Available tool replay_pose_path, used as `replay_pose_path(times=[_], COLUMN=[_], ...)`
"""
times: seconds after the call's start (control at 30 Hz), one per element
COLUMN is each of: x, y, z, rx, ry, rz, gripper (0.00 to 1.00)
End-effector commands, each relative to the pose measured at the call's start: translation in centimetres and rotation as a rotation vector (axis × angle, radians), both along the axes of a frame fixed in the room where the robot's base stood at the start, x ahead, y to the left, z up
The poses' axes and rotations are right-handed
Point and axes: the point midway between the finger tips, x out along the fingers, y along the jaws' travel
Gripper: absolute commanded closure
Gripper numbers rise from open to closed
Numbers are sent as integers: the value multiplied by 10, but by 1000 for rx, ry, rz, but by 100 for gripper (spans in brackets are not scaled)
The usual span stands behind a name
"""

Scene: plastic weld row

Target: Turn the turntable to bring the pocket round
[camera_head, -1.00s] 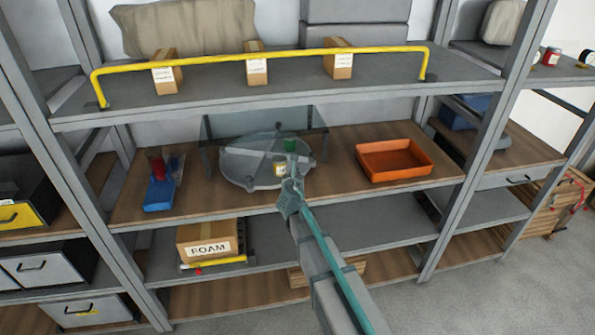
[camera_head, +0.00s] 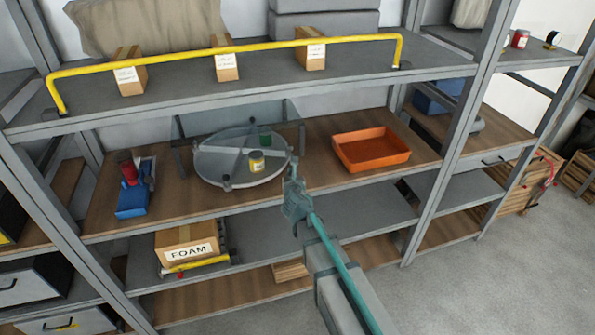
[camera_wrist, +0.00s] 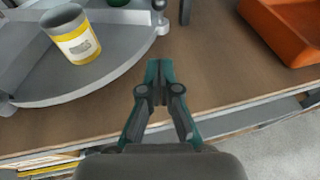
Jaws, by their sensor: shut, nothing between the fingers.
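The grey round turntable (camera_head: 215,180) sits on the wooden middle shelf, divided by raised ribs into pockets, with small knobs at its rim. A yellow-and-white can (camera_head: 257,161) stands in its front right pocket. A green can (camera_head: 265,136) stands in the pocket behind. My gripper (camera_head: 293,166) is shut and empty, just right of the turntable's rim. In the wrist view my gripper (camera_wrist: 158,67) points at the shelf right of the turntable (camera_wrist: 25,90) and the yellow-and-white can (camera_wrist: 73,36). A rim knob shows close to the fingertips; I cannot tell whether they touch.
A clear panel (camera_head: 190,123) stands over the back of the turntable. An orange tray (camera_head: 370,150) lies to the right, a blue bin (camera_head: 132,203) to the left. The upper shelf with a yellow rail (camera_head: 150,60) hangs above. Bare wood lies between turntable and tray.

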Motion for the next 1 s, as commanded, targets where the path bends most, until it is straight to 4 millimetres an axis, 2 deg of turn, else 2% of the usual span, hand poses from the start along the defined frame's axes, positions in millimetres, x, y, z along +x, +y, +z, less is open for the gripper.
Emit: replay_pose_path(times=[0.47,0.6,0.77,1.0], x=[86,107,119,120], y=[9,11,12,12], z=[-25,-24,-24,-25], rx=[0,0,0,0], ry=[1,0,0,0], rz=[-1,-1,-1,-1], gripper=[100,100,100,100])
